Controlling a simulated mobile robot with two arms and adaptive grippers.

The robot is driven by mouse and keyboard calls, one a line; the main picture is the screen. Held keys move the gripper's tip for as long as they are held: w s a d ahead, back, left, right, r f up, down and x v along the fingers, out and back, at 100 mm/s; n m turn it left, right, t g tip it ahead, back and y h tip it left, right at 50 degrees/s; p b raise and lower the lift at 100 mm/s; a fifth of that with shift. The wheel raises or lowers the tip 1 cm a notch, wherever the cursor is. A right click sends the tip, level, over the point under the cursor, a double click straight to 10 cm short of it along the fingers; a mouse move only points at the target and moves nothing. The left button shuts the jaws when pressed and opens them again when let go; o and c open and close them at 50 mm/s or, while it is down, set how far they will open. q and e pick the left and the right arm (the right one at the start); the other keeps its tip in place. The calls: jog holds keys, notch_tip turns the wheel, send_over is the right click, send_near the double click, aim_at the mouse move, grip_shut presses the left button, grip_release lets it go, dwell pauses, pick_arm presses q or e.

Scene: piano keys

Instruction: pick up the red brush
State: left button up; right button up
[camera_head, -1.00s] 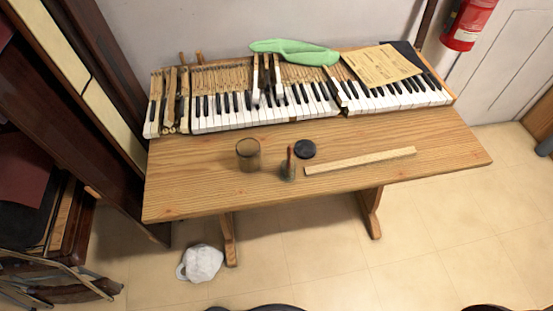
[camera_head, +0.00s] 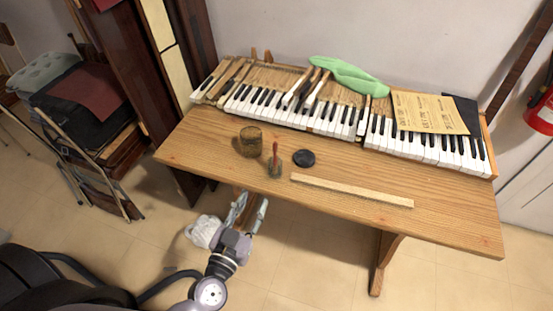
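The red brush (camera_head: 275,151) shows as a thin red handle standing up from a small greenish jar (camera_head: 274,170) near the table's front edge. How far it reaches inside the jar is hidden. My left gripper (camera_head: 247,208) is low in front of the table, below and to the left of the jar, apart from it. Its two fingers are spread with a gap between them and nothing visible in it. My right gripper is not in view.
On the wooden table (camera_head: 440,211) a brown glass (camera_head: 250,141) stands left of the jar, a black disc (camera_head: 303,158) right, and a wooden strip (camera_head: 350,190) farther right. Piano keys (camera_head: 300,115) line the back. A white crumpled cloth (camera_head: 203,231) lies on the floor.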

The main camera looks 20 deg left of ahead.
pick_arm(q)
notch_tip(320, 180, up, 2)
jog(key=w, duration=0.1)
jog(key=p, duration=0.2)
send_near(274, 153)
jog(key=w, duration=0.9)
jog(key=w+b, duration=0.1)
jog(key=w, duration=0.1)
jog(key=shift+w+d+f, duration=0.1)
jog(key=shift+d+f, duration=0.1)
jog(key=shift+d, duration=0.1)
jog(key=shift+r, duration=0.1)
jog(key=shift+c, duration=0.5)
jog(key=c, duration=0.5)
grip_shut()
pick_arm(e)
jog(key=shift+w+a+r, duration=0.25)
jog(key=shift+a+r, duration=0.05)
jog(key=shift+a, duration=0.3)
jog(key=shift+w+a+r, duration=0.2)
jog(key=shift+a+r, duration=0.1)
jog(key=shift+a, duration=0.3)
